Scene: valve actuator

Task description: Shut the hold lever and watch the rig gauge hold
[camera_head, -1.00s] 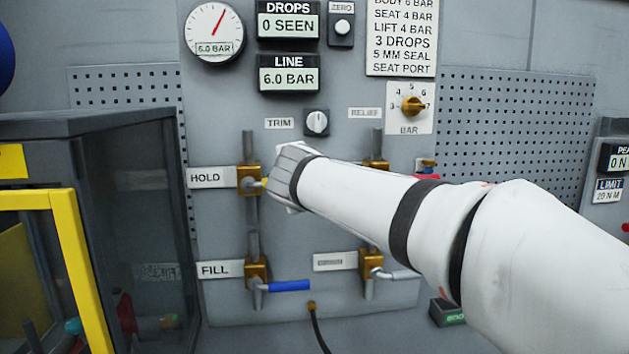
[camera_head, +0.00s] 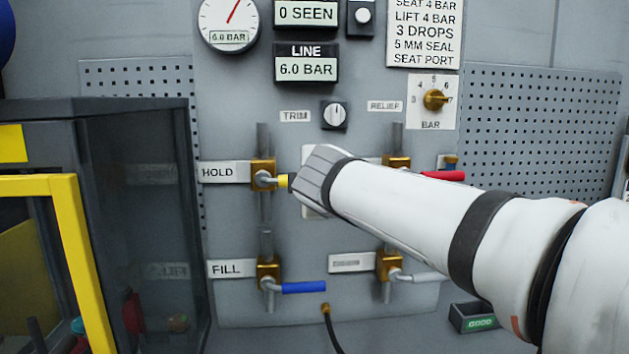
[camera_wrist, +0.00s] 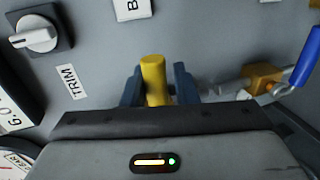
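The hold valve (camera_head: 263,171) is brass, on a vertical pipe beside its HOLD label (camera_head: 222,172). Its lever (camera_head: 284,181) has a yellow handle and points right, across the pipe. My gripper (camera_head: 308,184) covers the handle's outer part in the head view. In the wrist view the yellow handle (camera_wrist: 153,80) stands between the two dark blue fingers of my gripper (camera_wrist: 157,88). They are close on both sides; whether both press on it is unclear. The rig gauge (camera_head: 229,22) shows 6.0 BAR, its red needle pointing up and right.
Below is the fill valve with a blue handle (camera_head: 303,287) pointing right. A red handle (camera_head: 443,175) at the relief valve shows behind my arm. The LINE display (camera_head: 306,68) reads 6.0 BAR. A dark cabinet with a yellow frame (camera_head: 70,220) stands at left.

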